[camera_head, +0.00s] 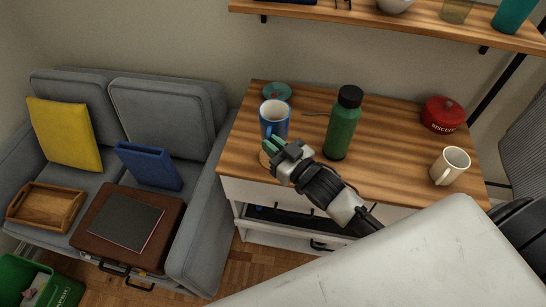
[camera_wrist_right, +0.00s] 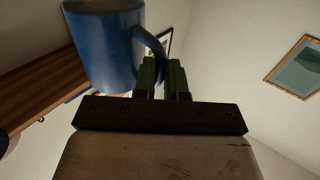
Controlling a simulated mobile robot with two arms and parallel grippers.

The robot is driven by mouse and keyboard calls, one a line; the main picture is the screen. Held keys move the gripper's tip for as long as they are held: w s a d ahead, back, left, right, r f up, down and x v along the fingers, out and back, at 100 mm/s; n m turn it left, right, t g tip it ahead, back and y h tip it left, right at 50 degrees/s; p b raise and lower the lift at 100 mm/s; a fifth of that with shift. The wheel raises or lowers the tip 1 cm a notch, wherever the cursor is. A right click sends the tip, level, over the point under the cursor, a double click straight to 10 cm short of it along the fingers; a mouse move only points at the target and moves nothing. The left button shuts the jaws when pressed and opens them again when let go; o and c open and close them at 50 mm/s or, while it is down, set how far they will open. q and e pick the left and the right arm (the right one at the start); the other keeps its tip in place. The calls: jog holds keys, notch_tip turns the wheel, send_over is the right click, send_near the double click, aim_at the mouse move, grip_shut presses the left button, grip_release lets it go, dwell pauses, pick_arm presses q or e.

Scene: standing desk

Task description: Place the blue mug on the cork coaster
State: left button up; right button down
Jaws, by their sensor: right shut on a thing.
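The blue mug (camera_head: 274,121) is upright, with a white inside, at the left part of the wooden desk top. My right gripper (camera_head: 272,147) is shut on its handle; the right wrist view shows the green fingers (camera_wrist_right: 163,75) at the handle beside the blue mug body (camera_wrist_right: 105,50). The cork coaster (camera_head: 264,159) shows only as a small tan edge, just in front of the mug and mostly hidden behind my gripper. I cannot tell how high the mug is above the desk. My left gripper is not in view.
A green bottle (camera_head: 342,125) stands close right of the mug. A teal dish (camera_head: 277,91) lies behind it. A cream mug (camera_head: 450,165) and a red biscuit tin (camera_head: 443,114) stand at the right. A wall shelf (camera_head: 420,22) hangs above. The desk between bottle and tin is clear.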

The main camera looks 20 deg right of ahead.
notch_tip(320, 180, down, 10)
jog(key=shift+w+r, duration=0.1)
jog(key=shift+r, duration=0.05)
dwell(0.3)
jog(key=shift+b, duration=0.3)
jog(key=c, duration=1.2)
grip_release()
jog(key=shift+f, duration=0.2)
